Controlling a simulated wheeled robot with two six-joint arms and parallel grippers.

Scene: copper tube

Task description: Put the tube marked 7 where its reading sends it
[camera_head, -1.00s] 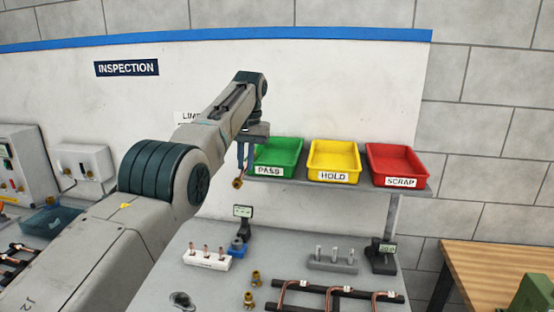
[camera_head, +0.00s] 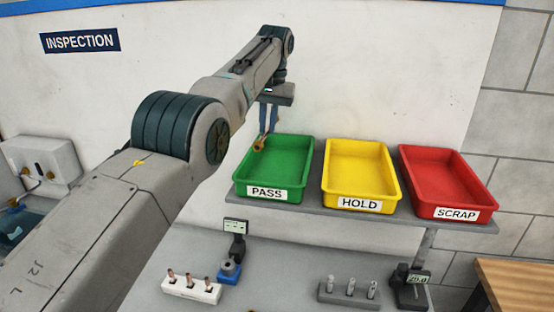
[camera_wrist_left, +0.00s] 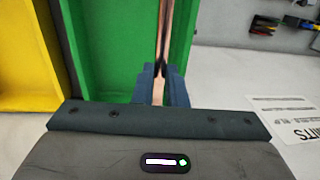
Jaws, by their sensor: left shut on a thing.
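My left gripper (camera_head: 267,122) is shut on a copper tube (camera_head: 260,143), which has a brass-coloured end at its lower tip. It holds the tube over the left part of the green PASS tray (camera_head: 290,174). In the left wrist view the tube (camera_wrist_left: 165,35) runs between the jaws (camera_wrist_left: 161,85) with the green tray (camera_wrist_left: 115,60) behind it. I cannot read a mark on the tube, nor tell whether it touches the tray. The yellow HOLD tray (camera_head: 360,176) and red SCRAP tray (camera_head: 446,184) look empty. My right gripper is not in view.
The trays stand on a grey shelf (camera_head: 310,211). An INSPECTION sign (camera_head: 80,41) is on the wall.

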